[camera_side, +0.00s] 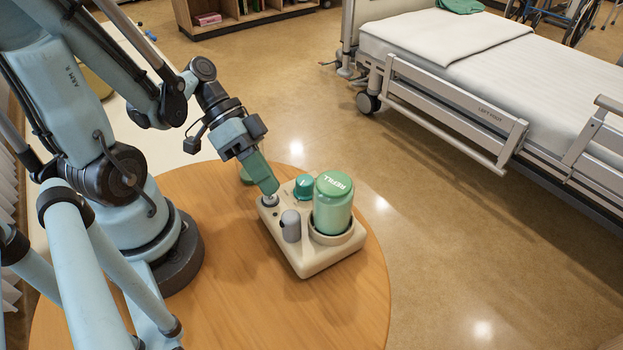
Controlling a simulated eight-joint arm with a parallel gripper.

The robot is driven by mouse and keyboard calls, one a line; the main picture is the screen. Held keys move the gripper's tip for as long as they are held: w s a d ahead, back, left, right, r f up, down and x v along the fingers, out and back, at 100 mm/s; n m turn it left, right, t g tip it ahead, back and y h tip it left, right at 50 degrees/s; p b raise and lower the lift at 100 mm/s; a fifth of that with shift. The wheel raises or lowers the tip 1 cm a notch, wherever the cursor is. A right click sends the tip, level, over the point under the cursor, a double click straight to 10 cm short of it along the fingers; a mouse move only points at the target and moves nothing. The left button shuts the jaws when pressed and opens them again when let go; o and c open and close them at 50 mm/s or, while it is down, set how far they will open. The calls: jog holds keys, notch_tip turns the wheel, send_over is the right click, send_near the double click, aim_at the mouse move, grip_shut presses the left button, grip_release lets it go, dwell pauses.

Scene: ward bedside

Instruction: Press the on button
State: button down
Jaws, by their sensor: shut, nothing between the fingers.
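A cream device (318,259) sits on the round wooden table. It bears a green lidded canister (333,204) marked with white letters, a green knob (304,186) behind, and a grey rounded post (291,226) at its front. A small pale round button (270,200) is at its left back corner. My gripper (270,193) is shut and points down at this corner, its tip at or just above the button. I cannot tell whether they touch. The tip hides part of the button, and no on label is readable.
The wooden table (330,318) is clear in front of the device. A bed (450,60) with side rails stands at the right, across open floor. A shelf (240,15) is at the back.

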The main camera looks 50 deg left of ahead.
jog(key=shift+f, duration=0.45)
dwell(0.6)
jog(key=shift+r, duration=0.9)
jog(key=shift+r, duration=0.1)
jog(key=shift+r, duration=2.4)
